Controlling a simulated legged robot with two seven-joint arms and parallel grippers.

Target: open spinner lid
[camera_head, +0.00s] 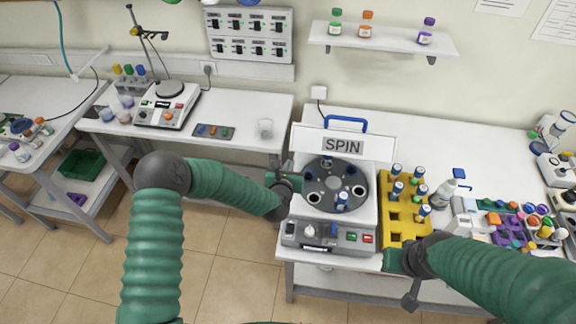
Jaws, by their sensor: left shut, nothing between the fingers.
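The spinner (289,232) is a white box with a control panel, standing at the left end of the right-hand table. Its lid (380,149), marked SPIN and with a blue handle (345,124) on its top edge, stands raised behind the dark round rotor (333,181). The rotor is exposed, and a blue-capped vial (342,200) stands in it near the front. My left gripper (291,172) is shut and empty at the spinner's left side, below the lid's left edge. My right gripper (390,261) is at the front edge of the yellow rack; its fingers are mostly hidden.
A yellow rack (393,233) with several blue-capped vials stands right of the spinner. A shelf (390,41) hangs above.

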